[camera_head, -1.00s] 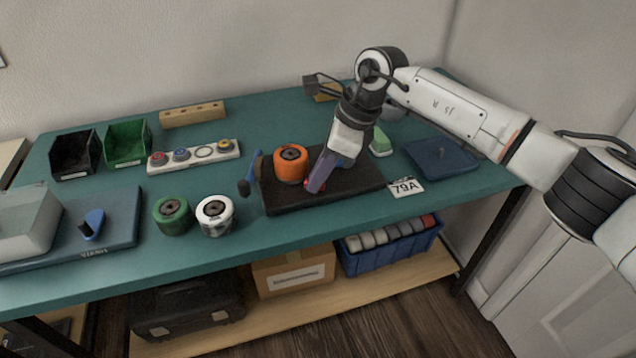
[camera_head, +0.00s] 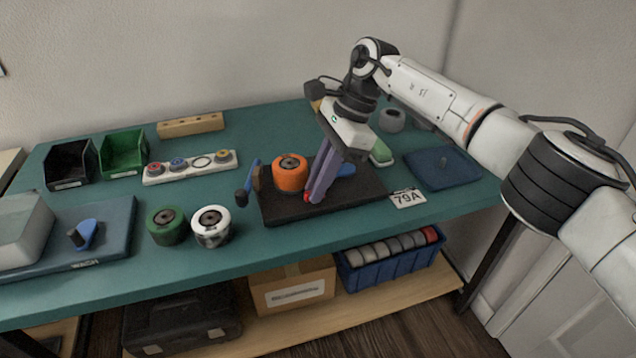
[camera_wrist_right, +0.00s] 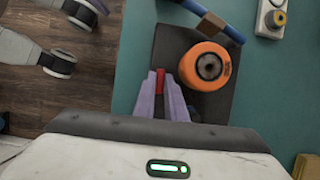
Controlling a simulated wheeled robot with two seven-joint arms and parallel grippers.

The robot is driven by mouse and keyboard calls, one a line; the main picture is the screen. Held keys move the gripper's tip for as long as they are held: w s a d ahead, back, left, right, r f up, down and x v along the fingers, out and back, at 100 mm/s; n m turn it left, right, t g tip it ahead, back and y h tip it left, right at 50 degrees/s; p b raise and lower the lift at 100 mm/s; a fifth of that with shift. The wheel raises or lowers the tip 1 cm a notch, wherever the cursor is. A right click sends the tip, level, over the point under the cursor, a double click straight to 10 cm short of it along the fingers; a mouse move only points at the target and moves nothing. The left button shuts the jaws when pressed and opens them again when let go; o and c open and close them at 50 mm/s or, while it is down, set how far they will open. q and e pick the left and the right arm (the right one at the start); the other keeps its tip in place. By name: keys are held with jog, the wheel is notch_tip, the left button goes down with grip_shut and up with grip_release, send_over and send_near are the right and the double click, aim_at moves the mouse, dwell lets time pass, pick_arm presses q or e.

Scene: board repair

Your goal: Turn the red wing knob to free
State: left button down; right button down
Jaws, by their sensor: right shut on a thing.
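The red wing knob (camera_wrist_right: 160,80) sits on the dark board (camera_head: 350,206), beside an orange wheel (camera_head: 290,173). In the head view only a small bit of the knob (camera_head: 307,197) shows at my right gripper's fingertips. My right gripper (camera_head: 314,196) points down at the board with its purple fingers shut on the knob. In the right wrist view the fingers (camera_wrist_right: 161,92) stand on both sides of the red knob, with the orange wheel (camera_wrist_right: 207,66) to the right.
Green (camera_head: 167,226) and white (camera_head: 211,226) wheels stand left of the board. A 79A card (camera_head: 407,198) and a blue mat (camera_head: 442,167) lie to the right. Bins (camera_head: 123,152) stand at the back left.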

jog(key=c, duration=1.8)
grip_release()
jog(key=shift+r, duration=0.1)
jog(key=p+v, duration=0.1)
jog(key=v, duration=0.9)
